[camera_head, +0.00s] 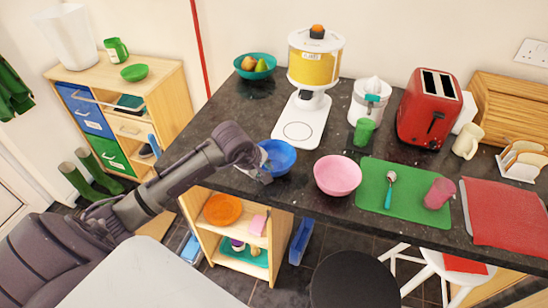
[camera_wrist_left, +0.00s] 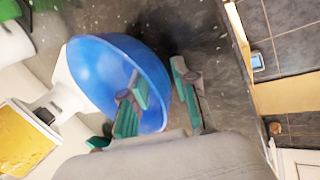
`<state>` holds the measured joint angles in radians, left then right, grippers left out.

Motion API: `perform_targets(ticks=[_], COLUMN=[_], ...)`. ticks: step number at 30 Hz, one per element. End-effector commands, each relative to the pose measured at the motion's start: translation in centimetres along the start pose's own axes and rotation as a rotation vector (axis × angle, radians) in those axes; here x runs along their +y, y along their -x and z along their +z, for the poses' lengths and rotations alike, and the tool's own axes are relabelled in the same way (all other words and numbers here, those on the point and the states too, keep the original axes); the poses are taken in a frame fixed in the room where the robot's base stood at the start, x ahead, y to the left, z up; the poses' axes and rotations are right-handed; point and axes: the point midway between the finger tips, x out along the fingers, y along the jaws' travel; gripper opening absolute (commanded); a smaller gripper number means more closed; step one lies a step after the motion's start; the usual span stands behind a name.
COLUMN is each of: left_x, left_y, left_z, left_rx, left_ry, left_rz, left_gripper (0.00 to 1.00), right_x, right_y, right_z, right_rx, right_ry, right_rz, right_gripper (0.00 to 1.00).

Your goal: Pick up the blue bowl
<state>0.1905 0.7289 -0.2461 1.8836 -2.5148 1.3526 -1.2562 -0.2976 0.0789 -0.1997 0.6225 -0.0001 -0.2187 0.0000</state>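The blue bowl (camera_head: 279,156) sits upright on the dark granite counter (camera_head: 250,197), near its front left edge. It also fills much of the left wrist view (camera_wrist_left: 98,68). My left gripper (camera_head: 262,168) is at the bowl's left side. In the left wrist view my left gripper (camera_wrist_left: 159,80) is open, with a clear gap between its green-padded fingers. One finger overlaps the bowl and the other is outside its rim. Whether a finger touches the bowl cannot be told. My right gripper is not in view.
A pink bowl (camera_head: 337,175) stands close on the right. Behind are a white-based yellow dispenser (camera_head: 315,62) and a green cup (camera_head: 364,131). A green mat (camera_head: 407,205) lies further right.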

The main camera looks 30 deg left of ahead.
Motion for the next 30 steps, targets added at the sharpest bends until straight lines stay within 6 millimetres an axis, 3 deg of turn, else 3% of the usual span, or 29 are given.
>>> perform_targets(ticks=[6, 12, 25, 30], left_x=[0.0, 0.0, 0.0, 0.6], left_y=[-0.2, -0.1, 0.0, 0.9], left_z=[0.0, 0.0, 0.0, -0.1], left_rx=[0.0, 0.0, -0.001, 0.0], left_ry=[-0.001, -0.001, -0.001, -0.002], left_rz=[0.0, 0.0, 0.0, 0.003], left_gripper=[0.29, 0.0, 0.0, 0.0], right_x=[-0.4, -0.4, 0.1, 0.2], right_y=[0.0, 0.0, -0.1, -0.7], right_z=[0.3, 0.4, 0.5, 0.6], right_rx=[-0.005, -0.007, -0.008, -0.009], right_ry=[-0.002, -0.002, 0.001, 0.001], right_rz=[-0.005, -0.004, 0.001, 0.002], right_gripper=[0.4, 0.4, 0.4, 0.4])
